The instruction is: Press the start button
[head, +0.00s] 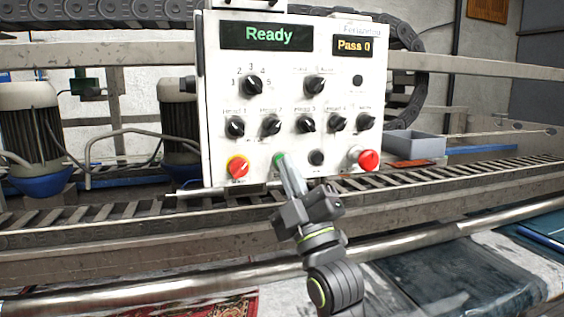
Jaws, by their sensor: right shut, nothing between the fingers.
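A white control panel (222,100) faces me in the upper middle of the head view. Its green display (268,37) reads "Ready" and its amber display (354,45) reads "Pass 0". The green start button (279,158) sits in the panel's bottom row and shows only partly. My right gripper (283,162) is shut and empty, its tip over the lower edge of this button in the picture. I cannot tell whether the tip touches the button. My left gripper is not in view.
A red-and-yellow knob (238,167) and a black button (316,158) flank the start button. A red mushroom button (368,160) is at the panel's lower right. Several black knobs (310,123) sit above. A metal rail and roller (200,277) cross below the panel.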

